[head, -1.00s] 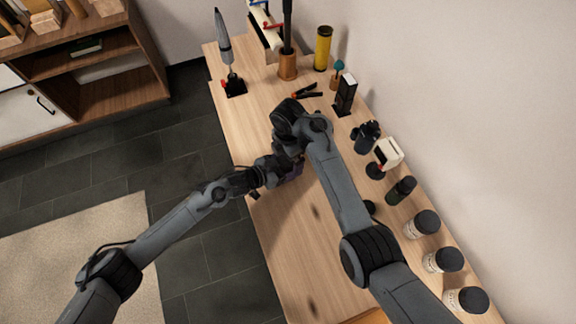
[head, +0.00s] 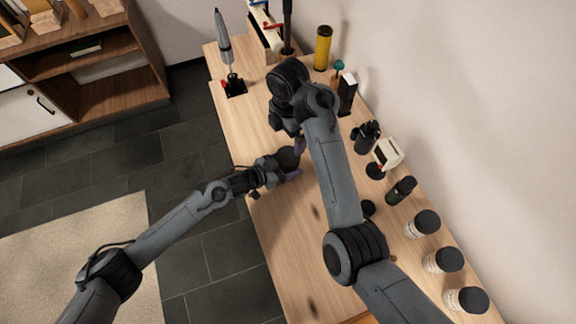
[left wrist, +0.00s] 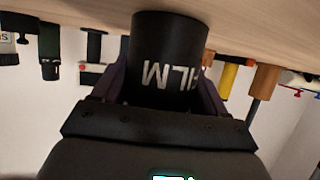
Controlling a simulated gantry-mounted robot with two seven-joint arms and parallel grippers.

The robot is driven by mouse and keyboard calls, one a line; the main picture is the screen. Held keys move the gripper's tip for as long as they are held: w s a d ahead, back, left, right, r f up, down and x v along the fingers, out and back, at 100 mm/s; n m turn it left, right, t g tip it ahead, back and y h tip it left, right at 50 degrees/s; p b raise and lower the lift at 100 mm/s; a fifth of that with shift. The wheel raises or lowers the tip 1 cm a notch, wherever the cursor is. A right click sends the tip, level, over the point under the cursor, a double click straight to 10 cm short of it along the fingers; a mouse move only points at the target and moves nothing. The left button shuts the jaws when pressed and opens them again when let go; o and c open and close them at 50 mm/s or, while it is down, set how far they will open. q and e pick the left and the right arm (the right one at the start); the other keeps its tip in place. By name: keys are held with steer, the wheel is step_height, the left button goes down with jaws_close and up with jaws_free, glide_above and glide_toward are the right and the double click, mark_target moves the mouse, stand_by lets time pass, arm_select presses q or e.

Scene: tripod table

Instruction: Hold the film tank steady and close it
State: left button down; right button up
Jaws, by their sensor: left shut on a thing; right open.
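The film tank is a black cylinder (left wrist: 165,45) with white "FILM" lettering in the left wrist view, standing on the wooden table. In the head view it is a dark round shape (head: 289,157) near the table's left edge. My left gripper (left wrist: 163,88) is shut on its side, with a purple finger on each side. My right gripper (head: 298,143) is open beside and just behind the tank, mostly hidden under its own wrist. I cannot tell whether a lid is on the tank. A small black round piece (head: 368,207) lies right of my right forearm.
Along the wall side stand a green-black bottle (head: 401,190), a white device (head: 387,153) and several black-lidded jars (head: 443,260). A yellow cylinder (head: 322,48) and a pen-like tool on a stand (head: 226,45) are at the back. The front middle of the table (head: 290,235) is clear.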

arm_select(q)
jaws_free()
steer(key=shift+a, duration=0.1)
steer(key=p+v, duration=0.2)
steer(key=v, duration=0.8)
steer(key=shift+s+a+r, duration=0.1)
steer(key=shift+s+a, duration=0.1)
steer(key=shift+s, duration=0.1)
